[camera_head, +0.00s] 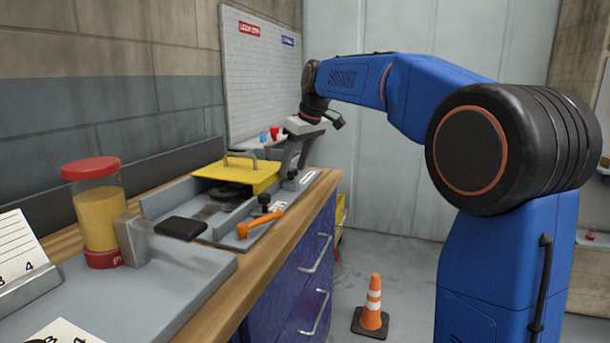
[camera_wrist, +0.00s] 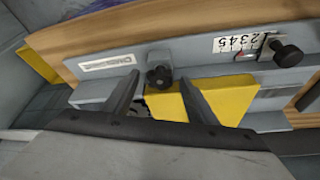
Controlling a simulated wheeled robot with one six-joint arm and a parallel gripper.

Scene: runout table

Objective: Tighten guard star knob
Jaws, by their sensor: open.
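The black star knob (camera_wrist: 159,77) shows in the wrist view on the grey rail beside the yellow guard (camera_wrist: 210,98). My gripper (camera_wrist: 160,88) is open and empty, with one finger on each side of the knob in that picture. A gap seems to remain between fingertips and knob; I cannot tell its depth. In the head view my gripper (camera_head: 288,172) points down at the right end of the yellow guard (camera_head: 238,170). The star knob is not clear there behind the fingers.
A second black knob (camera_wrist: 286,54) sits by a number scale (camera_wrist: 236,43) on the same rail. An orange lever (camera_head: 260,223) and a black pad (camera_head: 181,228) lie nearer. A jar (camera_head: 98,212) stands left. A traffic cone (camera_head: 373,303) stands on the floor.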

